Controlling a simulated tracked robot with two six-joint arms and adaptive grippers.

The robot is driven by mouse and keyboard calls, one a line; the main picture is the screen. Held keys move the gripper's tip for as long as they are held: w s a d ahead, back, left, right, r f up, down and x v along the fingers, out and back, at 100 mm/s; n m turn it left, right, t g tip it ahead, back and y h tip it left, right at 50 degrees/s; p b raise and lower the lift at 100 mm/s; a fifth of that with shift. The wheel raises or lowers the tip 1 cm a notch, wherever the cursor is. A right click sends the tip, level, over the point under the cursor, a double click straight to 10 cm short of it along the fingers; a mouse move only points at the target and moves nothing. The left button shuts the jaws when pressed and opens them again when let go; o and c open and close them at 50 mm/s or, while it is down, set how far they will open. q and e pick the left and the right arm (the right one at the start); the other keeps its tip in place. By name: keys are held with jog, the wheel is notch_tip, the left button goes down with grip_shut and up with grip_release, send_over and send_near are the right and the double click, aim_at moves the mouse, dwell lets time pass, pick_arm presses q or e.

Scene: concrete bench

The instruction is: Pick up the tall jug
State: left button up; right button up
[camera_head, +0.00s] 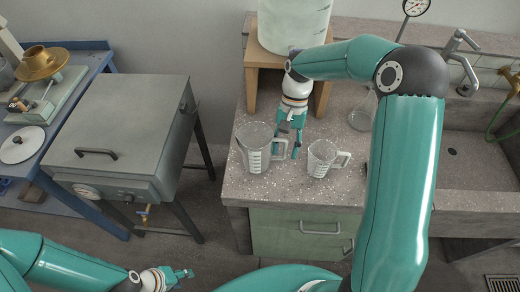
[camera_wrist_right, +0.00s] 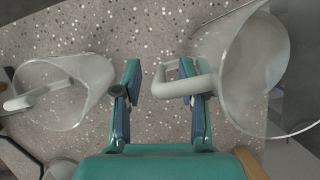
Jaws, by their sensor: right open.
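The tall jug (camera_head: 255,155), clear with white markings, stands upright on the left of the speckled bench top. Its handle points right, and it also shows at the right of the right wrist view (camera_wrist_right: 240,65). My right gripper (camera_head: 288,148) is open beside that handle. In the right wrist view, the handle's near end lies between the spread fingers (camera_wrist_right: 158,85); I cannot tell whether they touch it. A smaller jug (camera_head: 319,160) stands to the right, and appears at the left of the wrist view (camera_wrist_right: 75,80). My left gripper (camera_head: 180,275) is low, away from the bench; its jaw opening is unclear.
A wooden stand (camera_head: 251,88) with a large translucent container (camera_head: 293,25) is behind the jugs. A glass flask (camera_head: 359,119) stands at the back right, partly behind my right arm. A sink (camera_head: 475,150) is at the right. A grey metal box (camera_head: 125,130) stands left of the bench.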

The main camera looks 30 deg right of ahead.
grip_shut()
jog(key=shift+r, duration=0.25)
dwell(0.3)
